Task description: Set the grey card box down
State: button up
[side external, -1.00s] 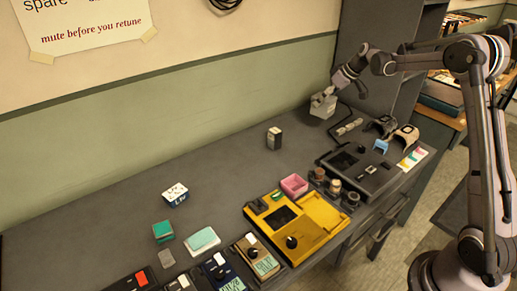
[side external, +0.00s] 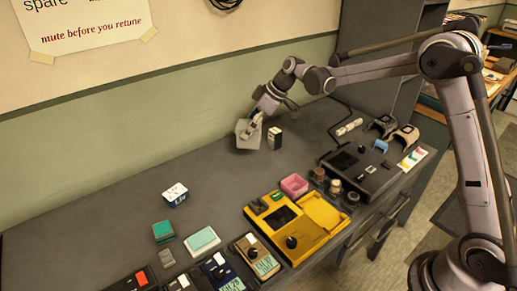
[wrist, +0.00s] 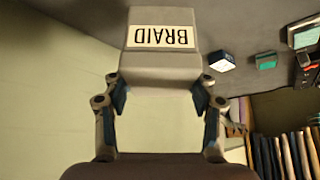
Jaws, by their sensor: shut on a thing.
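The grey card box (side external: 247,139) hangs from my gripper (side external: 256,120) over the back part of the dark worktop (side external: 110,225), near the wall. It looks tilted in the side view. I cannot tell whether its bottom touches the worktop. In the wrist view the box (wrist: 165,58) shows a pale label reading "BRAID", upside down. The fingers of my gripper (wrist: 160,98) are shut on its near end, one on each side. A small black-and-white box (side external: 274,138) stands just right of the grey box.
A white-and-navy box (side external: 175,195) and a green box (side external: 163,231) stand to the front left. The worktop left of the grey box is clear.

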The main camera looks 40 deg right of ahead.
jog(key=shift+w+a+f, duration=0.55)
jog(key=shift+a+f, duration=0.85)
jog(key=shift+f, duration=0.2)
jog(key=shift+w+a+f, duration=0.5)
jog(key=shift+a+f, duration=0.85)
jog(key=shift+f, duration=0.2)
jog(key=shift+w+a+f, duration=0.55)
jog(key=shift+a+f, duration=0.85)
jog(key=shift+f, duration=0.2)
jog(key=shift+f, duration=0.1)
jog(key=o, duration=1.2)
